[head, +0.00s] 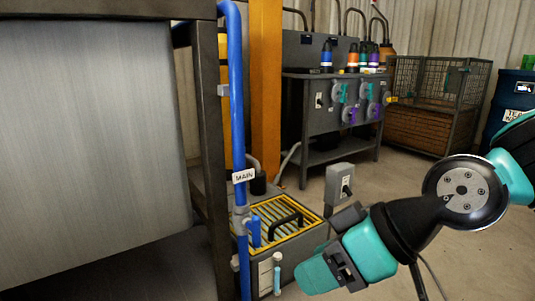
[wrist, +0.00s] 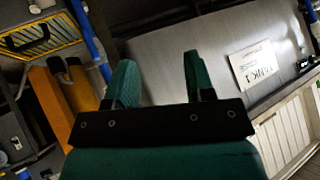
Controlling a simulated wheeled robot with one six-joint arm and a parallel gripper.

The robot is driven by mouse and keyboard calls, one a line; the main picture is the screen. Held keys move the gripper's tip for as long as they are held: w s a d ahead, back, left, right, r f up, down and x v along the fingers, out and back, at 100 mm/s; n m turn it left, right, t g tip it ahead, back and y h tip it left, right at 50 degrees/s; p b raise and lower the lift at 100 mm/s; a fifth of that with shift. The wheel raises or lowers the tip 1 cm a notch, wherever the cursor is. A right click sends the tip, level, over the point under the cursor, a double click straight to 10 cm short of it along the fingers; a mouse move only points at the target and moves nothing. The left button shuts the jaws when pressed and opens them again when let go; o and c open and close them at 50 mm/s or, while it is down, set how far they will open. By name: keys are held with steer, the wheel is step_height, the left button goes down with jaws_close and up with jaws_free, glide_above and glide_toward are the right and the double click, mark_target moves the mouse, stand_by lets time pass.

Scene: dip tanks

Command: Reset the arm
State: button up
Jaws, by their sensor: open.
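My arm reaches in from the right edge of the head view, teal and black. My gripper (head: 318,272) shows low in the head view, in front of the grey box with the yellow grating. In the wrist view my gripper (wrist: 161,78) has its two teal fingers apart with nothing between them. Behind the fingers is the grey metal side of a tank (wrist: 225,55), with a white label (wrist: 256,66) that reads TANK 1. The head view shows a large grey metal panel (head: 90,130) at the left.
A blue pipe (head: 237,110) tagged MAIN runs down beside a dark frame post (head: 211,150). The yellow grating (head: 262,214) has a black handle. An orange post (head: 265,90), a bench with valves (head: 325,98), a wire cage (head: 432,95) and a blue drum (head: 508,105) stand behind. Floor shows at centre right.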

steer(key=s+d+r+m+g+h+p, duration=0.3)
steer(key=s+d+r+h+p, duration=0.2)
steer(key=s+d+r+p, duration=0.5)
step_height(320, 180, up, 36)
steer(key=w+a+p, duration=0.2)
steer(key=p, duration=3.2)
steer(key=shift+w, duration=0.2)
steer(key=shift+f, duration=0.1)
